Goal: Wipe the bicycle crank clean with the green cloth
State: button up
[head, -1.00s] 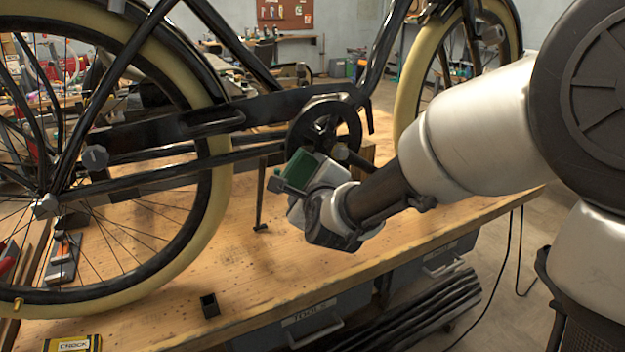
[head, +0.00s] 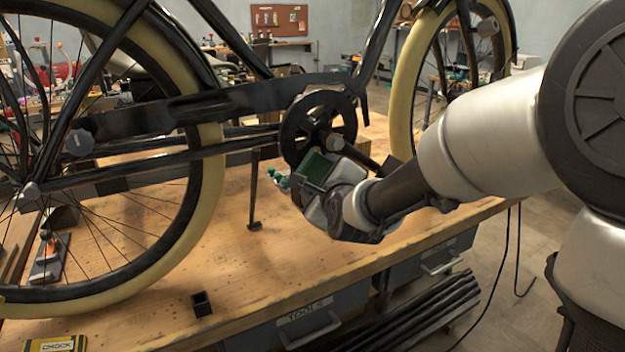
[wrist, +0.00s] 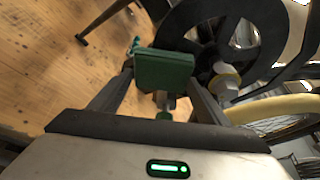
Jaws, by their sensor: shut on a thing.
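The green cloth (head: 316,168) shows as a small green block at the tip of my gripper (head: 308,182). In the wrist view, the cloth (wrist: 164,69) sits between the two fingers of my gripper (wrist: 160,84), which is shut on it. The bicycle crank (head: 354,157) is a dark arm by the black chainring (head: 293,128). My gripper is just in front of and below the chainring, and partly hides the crank. The chainring (wrist: 183,23) also shows close beyond the cloth in the wrist view. I cannot tell whether the cloth touches the crank.
The bicycle stands on a wooden workbench (head: 240,265), its cream-tyred rear wheel (head: 207,190) at the left. A thin dark stand (head: 254,190) rises left of my gripper. A small black square tube (head: 201,304) and a yellow box (head: 57,344) lie near the front edge.

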jog(key=shift+w+d+f, duration=0.3)
jog(key=shift+d+f, duration=0.1)
jog(key=shift+d, duration=0.05)
jog(key=s+d+p, duration=0.2)
jog(key=s+d, duration=0.1)
jog(key=s, duration=0.2)
jog(key=shift+d, duration=0.15)
dwell(0.3)
jog(key=shift+s, duration=0.1)
jog(key=shift+s+d+p, duration=0.85)
jog(key=shift+s+p, duration=0.1)
jog(key=shift+s, duration=0.2)
